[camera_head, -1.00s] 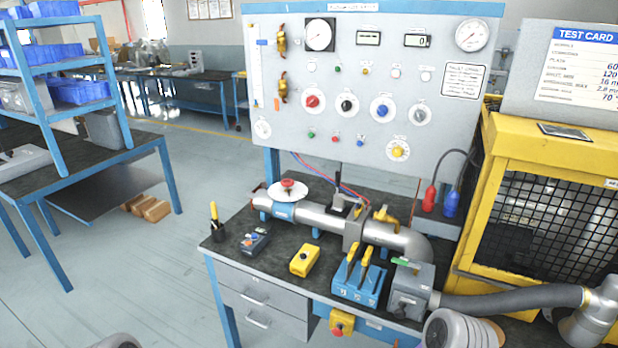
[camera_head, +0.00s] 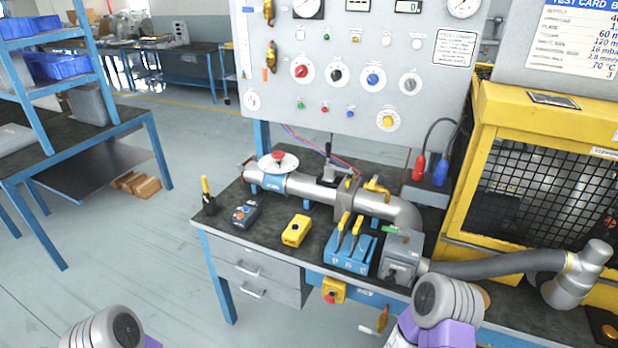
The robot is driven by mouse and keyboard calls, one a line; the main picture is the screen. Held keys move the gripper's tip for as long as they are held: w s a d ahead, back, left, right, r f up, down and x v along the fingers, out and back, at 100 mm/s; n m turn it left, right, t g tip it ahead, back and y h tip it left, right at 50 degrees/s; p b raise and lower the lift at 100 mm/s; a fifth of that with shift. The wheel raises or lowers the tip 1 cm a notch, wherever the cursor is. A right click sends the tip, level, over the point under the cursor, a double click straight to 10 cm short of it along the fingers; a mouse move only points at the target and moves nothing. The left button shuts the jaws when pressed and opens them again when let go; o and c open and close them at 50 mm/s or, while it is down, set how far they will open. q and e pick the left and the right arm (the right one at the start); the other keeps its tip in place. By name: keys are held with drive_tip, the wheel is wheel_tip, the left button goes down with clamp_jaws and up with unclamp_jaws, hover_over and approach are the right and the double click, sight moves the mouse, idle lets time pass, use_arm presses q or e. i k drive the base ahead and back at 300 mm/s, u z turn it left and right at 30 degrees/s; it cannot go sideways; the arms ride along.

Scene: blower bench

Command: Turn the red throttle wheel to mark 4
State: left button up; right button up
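The red throttle wheel (camera_head: 278,155) sits at the centre of a round white dial plate (camera_head: 278,164) on top of the silver pipe (camera_head: 318,189), near the pipe's left end on the bench. The marks on the dial and the wheel's setting are too small to read. Nothing touches the wheel. Neither gripper is in view. Only rounded grey links of my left arm at the lower left and my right arm at the lower right show, both well away from the wheel.
The gauge panel (camera_head: 340,110) with coloured knobs rises behind the pipe. A yellow mesh cage (camera_head: 545,205) stands at right. Open floor lies left.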

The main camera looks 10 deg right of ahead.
sight(277, 154)
drive_tip(key=u, duration=0.5)
drive_tip(key=i, duration=0.8)
drive_tip(key=u, duration=0.25)
